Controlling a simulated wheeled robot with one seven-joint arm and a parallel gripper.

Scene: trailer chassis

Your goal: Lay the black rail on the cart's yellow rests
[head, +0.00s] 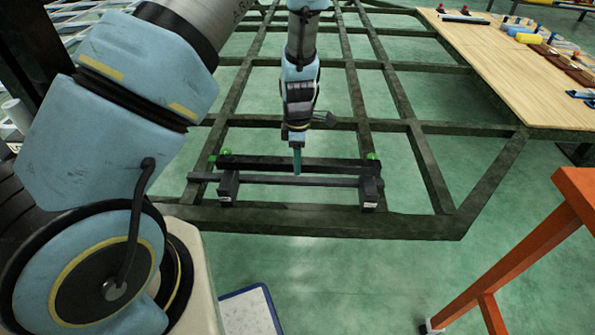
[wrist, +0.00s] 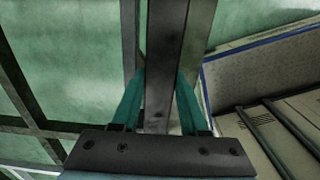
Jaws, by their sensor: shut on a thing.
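The black rail (head: 270,181) runs left to right across the near end of the dark chassis frame. It lies level at two black blocks, the left block (head: 228,190) and the right block (head: 370,190); I cannot tell whether it touches them. My gripper (head: 297,172) points down, shut on the rail near its middle. In the wrist view the rail (wrist: 166,55) passes between the teal fingers of my gripper (wrist: 158,105). No yellow rests can be made out in either view.
A second dark bar (head: 255,162) with green ends lies just behind the rail. The chassis frame (head: 330,222) spreads around it. An orange stand (head: 535,245) is at the right. A wooden bench (head: 500,65) with tools is at the back right. A blue-edged white panel (head: 247,312) is low in front.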

